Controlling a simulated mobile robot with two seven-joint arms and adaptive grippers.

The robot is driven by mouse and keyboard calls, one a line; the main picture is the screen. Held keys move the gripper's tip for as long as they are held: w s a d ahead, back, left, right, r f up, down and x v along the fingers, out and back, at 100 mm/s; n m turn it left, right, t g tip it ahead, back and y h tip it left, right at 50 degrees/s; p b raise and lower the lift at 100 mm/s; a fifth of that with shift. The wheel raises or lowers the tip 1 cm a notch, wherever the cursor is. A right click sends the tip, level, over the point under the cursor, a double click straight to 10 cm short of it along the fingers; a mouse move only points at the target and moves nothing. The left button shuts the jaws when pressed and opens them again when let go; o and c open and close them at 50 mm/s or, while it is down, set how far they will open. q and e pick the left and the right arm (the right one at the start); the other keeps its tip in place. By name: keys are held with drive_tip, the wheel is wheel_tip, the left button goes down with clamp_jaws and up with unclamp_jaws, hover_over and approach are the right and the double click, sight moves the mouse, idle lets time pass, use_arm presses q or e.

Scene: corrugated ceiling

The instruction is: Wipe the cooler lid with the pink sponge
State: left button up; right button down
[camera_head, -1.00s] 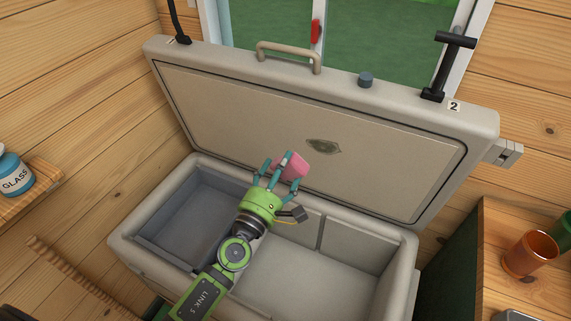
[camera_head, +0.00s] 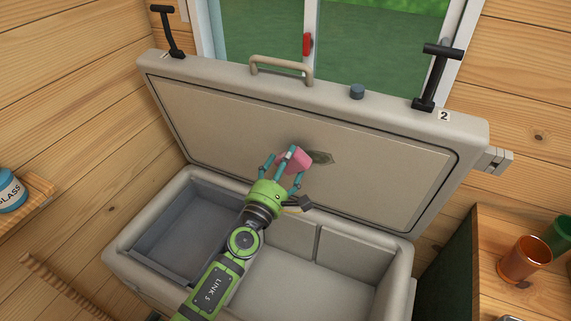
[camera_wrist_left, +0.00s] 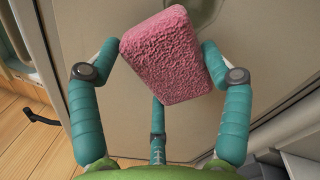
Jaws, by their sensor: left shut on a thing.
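The cooler lid (camera_head: 240,120) stands open and tilted back, its inner panel facing me. A dark greenish stain (camera_head: 321,157) marks the panel right of its middle. My left gripper (camera_head: 286,163) is shut on the pink sponge (camera_head: 296,160), in front of the panel and just left of the stain. The sponge partly overlaps the stain's left end. In the left wrist view the sponge (camera_wrist_left: 165,55) sits between the teal fingers, before the panel. I cannot tell whether it touches the panel. My right gripper is not in view.
The open cooler body (camera_head: 122,247) lies below, with divided compartments. An orange cup (camera_head: 526,258) and a green cup (camera_head: 562,236) stand on a counter at the right. A blue-white jar (camera_head: 10,190) is on a shelf at the left. A window is behind the lid.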

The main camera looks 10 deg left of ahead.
sight(298, 167)
use_arm(q)
drive_tip(key=shift+w+r, duration=0.1)
drive_tip(key=shift+w, duration=0.15)
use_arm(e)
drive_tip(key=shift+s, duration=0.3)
use_arm(q)
drive_tip(key=shift+x, duration=0.8)
drive_tip(key=shift+d, duration=0.15)
